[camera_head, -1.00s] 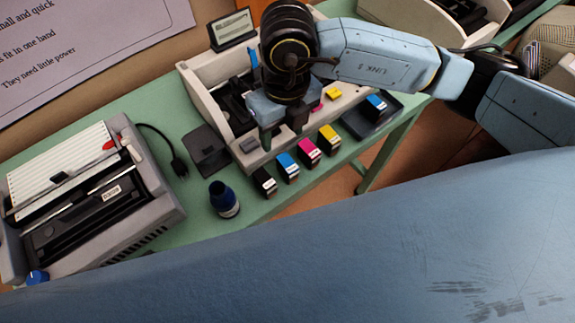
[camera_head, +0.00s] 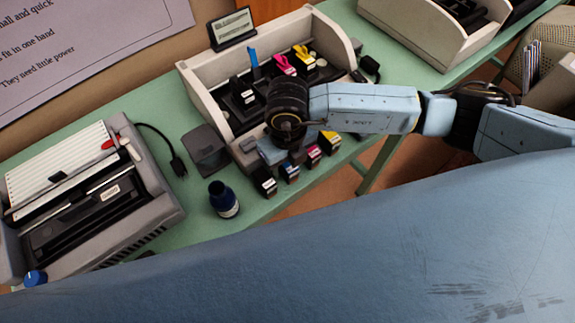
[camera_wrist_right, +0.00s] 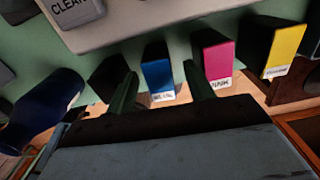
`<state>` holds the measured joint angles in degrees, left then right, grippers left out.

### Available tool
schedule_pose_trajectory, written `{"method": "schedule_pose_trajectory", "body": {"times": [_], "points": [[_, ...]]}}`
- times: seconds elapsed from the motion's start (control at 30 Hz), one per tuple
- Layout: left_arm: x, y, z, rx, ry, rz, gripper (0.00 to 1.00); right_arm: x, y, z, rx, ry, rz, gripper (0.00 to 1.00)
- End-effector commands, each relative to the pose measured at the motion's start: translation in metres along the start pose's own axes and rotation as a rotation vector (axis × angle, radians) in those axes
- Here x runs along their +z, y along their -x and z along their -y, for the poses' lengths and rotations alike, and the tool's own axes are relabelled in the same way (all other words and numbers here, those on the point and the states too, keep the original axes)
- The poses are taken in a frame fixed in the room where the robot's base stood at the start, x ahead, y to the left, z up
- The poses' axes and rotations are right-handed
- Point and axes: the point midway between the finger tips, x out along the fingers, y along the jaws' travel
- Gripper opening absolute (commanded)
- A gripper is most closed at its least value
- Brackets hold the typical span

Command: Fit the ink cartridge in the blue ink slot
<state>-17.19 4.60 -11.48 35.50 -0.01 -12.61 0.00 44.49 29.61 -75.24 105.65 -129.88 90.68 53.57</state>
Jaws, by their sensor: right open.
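The blue ink cartridge (camera_head: 289,173) stands on the green table in front of the printer, in a row between a black and a magenta cartridge. In the right wrist view, the blue cartridge (camera_wrist_right: 158,76) lies between the two fingers of my open right gripper (camera_wrist_right: 162,90), with gaps on both sides. In the head view, my right gripper (camera_head: 283,157) is above the row and its wrist hides part of the printer front. The open printer (camera_head: 190,85) has an upright blue tab (camera_head: 253,62) among its slots; the blue slot's inside is not clear. My left gripper is not in view.
Black (camera_head: 265,182), magenta (camera_head: 313,157) and yellow (camera_head: 329,141) cartridges stand close beside the blue one. A dark blue bottle (camera_head: 222,198) stands to the left, near a binding machine (camera_head: 90,200). A grey flap (camera_head: 205,150) lies left of the printer.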

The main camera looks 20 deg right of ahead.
Motion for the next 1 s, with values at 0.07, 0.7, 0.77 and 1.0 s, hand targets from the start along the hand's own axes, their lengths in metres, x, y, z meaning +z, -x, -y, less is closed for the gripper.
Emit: {"method": "schedule_pose_trajectory", "body": {"times": [0.07,0.7,0.77,1.0], "points": [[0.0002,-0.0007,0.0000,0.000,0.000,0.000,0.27,-0.0002,-0.0063,-0.0003,0.001,0.000,-0.001,0.53],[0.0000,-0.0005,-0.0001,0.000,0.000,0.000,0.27,0.0002,-0.0071,0.0000,0.001,0.000,0.001,0.02],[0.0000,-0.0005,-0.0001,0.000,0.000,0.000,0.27,0.0002,-0.0070,0.0000,0.001,0.000,0.001,0.01],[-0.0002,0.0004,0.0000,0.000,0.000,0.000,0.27,0.0007,0.0018,0.0000,0.001,0.001,0.003,0.01]]}}
